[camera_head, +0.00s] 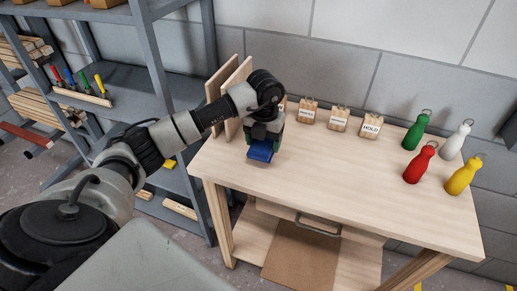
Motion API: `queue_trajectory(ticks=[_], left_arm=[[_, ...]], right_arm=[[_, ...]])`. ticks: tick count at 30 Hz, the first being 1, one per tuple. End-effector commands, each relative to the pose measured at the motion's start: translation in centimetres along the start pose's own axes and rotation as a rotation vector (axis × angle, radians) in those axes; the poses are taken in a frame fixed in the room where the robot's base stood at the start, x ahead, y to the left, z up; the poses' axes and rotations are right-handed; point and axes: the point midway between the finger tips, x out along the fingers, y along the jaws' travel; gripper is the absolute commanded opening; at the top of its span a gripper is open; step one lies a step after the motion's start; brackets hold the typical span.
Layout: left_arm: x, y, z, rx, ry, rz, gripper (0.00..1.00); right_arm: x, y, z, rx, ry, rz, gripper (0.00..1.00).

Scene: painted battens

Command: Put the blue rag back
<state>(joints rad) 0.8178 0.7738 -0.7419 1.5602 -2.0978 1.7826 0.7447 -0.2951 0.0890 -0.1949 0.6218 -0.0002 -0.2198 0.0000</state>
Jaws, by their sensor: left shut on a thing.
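My left arm reaches in from the left over the wooden table (335,180). My left gripper (263,140) points down near the table's left part and is shut on the blue rag (261,151). The rag shows as a small blue piece below the jaws. I cannot tell whether it touches the tabletop. Some green shows at the jaws. My right gripper is not in view.
Upright wooden boards (215,80) stand behind my left wrist. Several wooden tags, one reading HOLD (371,126), stand along the back. Green, white, red (420,163) and yellow bottles stand at right. A grey shelf (155,60) is at left. The table's middle is clear.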

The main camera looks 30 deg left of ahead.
Motion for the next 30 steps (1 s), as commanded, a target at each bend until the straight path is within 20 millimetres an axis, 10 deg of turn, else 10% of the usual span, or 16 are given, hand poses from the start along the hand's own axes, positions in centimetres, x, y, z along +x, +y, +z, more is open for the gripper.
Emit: queue_trajectory(ticks=[26,27,30], left_arm=[[5.3,1.3,-0.4,0.001,0.0,0.0,0.46],[5.1,1.3,-0.4,0.001,0.0,0.0,0.74],[5.1,1.3,-0.4,0.001,0.0,0.0,0.9]], right_arm=[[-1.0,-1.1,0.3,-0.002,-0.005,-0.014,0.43],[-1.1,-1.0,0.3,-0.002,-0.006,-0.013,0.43],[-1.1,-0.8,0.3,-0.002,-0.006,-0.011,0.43]])
